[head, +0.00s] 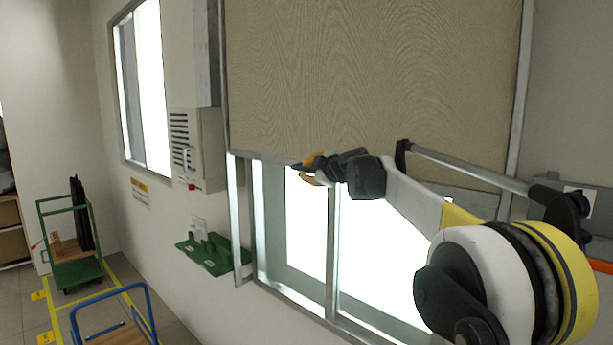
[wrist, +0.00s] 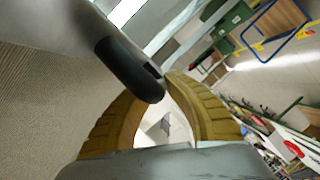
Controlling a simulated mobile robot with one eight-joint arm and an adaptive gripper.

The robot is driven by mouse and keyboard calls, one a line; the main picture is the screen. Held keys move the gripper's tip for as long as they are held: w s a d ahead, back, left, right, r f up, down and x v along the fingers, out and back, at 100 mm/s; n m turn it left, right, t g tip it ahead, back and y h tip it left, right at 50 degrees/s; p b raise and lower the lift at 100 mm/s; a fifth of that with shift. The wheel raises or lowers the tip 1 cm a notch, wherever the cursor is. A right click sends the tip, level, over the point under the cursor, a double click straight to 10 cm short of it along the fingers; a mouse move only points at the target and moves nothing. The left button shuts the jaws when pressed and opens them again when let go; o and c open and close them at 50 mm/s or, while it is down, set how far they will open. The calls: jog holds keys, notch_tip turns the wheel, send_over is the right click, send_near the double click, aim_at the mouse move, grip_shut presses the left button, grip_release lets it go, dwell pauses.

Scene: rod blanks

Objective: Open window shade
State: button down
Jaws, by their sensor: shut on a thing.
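The window shade (head: 370,80) is a beige, wood-grained panel covering the upper part of the window; it also shows at the left of the wrist view (wrist: 40,105). Bright window glass (head: 305,225) is uncovered below its lower edge. My gripper (head: 308,170), with yellow-brown fingers, is at that lower edge, left of the panel's middle. In the wrist view the two ribbed fingers (wrist: 166,88) curve in around the shade's lower edge and are shut on it.
A grey wall box (head: 200,150) and a green wall bracket (head: 215,252) are left of the window. A green cart (head: 72,265) and a blue-handled cart (head: 120,325) stand on the floor at left. A second window (head: 142,90) is farther along the wall.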

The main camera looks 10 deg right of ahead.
jog(key=shift+r, duration=0.1)
jog(key=c, duration=1.4)
grip_release()
jog(key=v, duration=1.2)
